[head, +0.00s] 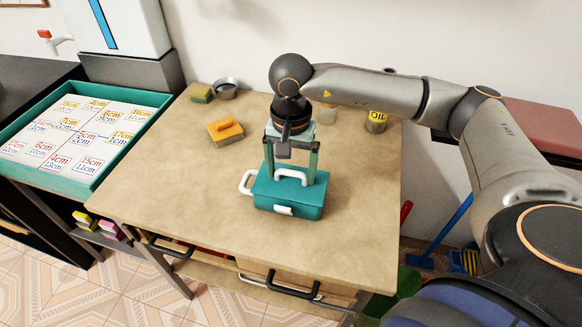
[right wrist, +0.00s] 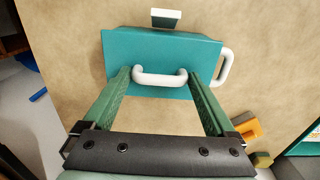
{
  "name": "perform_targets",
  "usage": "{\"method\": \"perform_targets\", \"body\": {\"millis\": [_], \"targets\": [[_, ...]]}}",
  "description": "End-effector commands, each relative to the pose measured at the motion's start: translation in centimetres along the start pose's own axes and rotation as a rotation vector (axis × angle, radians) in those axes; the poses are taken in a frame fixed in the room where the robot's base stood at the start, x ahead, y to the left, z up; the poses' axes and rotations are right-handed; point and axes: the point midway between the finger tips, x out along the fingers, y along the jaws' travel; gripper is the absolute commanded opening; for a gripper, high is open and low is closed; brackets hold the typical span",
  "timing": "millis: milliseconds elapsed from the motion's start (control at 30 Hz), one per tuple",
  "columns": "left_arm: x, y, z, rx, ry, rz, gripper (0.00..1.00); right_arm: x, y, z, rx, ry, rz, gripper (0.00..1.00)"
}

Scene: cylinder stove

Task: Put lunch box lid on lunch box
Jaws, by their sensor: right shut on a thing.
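The teal lunch box (head: 308,212) is near the middle of the brown table, with a white side handle at its left and a white clasp in front. Its teal lid (head: 265,187), with a white top handle, is at the top of the box; I cannot tell whether it is fully seated. My right gripper (head: 291,179) points down, shut on the lid at its handle. In the right wrist view the two green fingers (right wrist: 160,76) are at either end of the white handle, above the teal lid (right wrist: 165,45). My left gripper is not in view.
The brown table (head: 350,235) has free room around the box. An orange-handled brush (head: 225,129), a sponge (head: 201,92), a small metal bowl (head: 225,88) and an oil jar (head: 376,121) stand toward the back. A teal tray of cards (head: 109,171) is on the left.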

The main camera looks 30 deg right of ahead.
Motion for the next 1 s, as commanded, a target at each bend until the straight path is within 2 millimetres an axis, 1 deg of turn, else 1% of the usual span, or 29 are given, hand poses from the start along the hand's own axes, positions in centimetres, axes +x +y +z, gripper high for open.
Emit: {"method": "perform_targets", "body": {"millis": [133,167,200,233,467,600,667,900,1000], "targets": [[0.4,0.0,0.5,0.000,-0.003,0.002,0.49,0.5,0.0,0.0,0.000,0.000,0.000,0.28],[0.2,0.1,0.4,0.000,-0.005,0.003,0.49,0.3,0.0,0.0,0.000,0.000,0.000,0.94],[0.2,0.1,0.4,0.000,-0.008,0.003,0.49,0.3,0.0,0.0,0.000,0.000,0.000,0.99],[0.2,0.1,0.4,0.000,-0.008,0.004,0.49,0.3,0.0,0.0,0.000,0.000,0.000,1.00],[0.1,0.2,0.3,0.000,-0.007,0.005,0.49,0.2,0.0,0.0,0.000,0.000,0.000,1.00],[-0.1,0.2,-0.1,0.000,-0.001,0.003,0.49,-0.7,-0.1,0.0,0.000,0.001,-0.002,1.00],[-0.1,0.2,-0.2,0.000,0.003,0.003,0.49,-1.7,-0.1,0.0,0.000,0.002,-0.005,1.00],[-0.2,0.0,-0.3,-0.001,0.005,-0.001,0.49,-7.0,-0.1,-0.1,0.001,0.003,-0.005,1.00],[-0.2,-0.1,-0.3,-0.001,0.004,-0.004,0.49,-9.0,-0.1,0.0,0.000,0.003,-0.005,1.00]]}}
